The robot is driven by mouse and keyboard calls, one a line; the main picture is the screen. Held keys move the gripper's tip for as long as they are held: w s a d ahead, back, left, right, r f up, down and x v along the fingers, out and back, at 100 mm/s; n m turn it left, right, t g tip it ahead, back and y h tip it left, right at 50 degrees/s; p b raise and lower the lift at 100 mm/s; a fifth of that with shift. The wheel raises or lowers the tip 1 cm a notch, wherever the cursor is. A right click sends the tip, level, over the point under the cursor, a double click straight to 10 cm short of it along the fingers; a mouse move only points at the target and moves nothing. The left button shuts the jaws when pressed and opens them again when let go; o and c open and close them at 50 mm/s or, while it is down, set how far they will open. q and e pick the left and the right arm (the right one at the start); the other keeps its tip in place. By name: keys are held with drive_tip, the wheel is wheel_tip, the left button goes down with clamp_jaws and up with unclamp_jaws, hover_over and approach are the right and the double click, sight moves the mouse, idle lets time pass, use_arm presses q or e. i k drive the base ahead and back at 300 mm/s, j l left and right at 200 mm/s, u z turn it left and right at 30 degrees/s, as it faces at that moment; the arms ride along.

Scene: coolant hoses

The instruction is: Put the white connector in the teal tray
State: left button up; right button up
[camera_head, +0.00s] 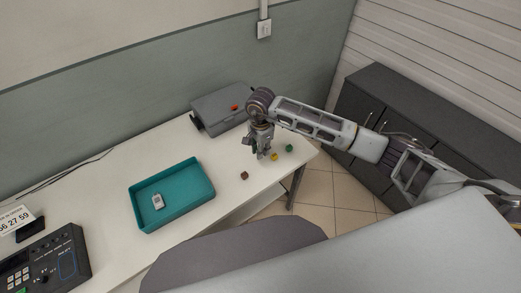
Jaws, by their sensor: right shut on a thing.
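The teal tray (203,176) sits on the white table, left of the middle. A small white and grey object (157,201) lies inside it, towards its left side; it looks like a small device. My right gripper (262,156) points down over the table's right part, to the right of the tray and outside it. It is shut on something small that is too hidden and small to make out. I cannot pick out a white connector for certain. My left gripper is not in view.
A brown-red piece (244,175), a yellow piece (274,156) and a green piece (289,148) lie near my right gripper. A grey case (218,108) with a red piece (234,107) on it stands behind. A dark keypad device (45,262) is at the left. Table between gripper and tray is mostly clear.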

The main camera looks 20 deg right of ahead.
sight(190, 186)
drive_tip(key=j, duration=1.5)
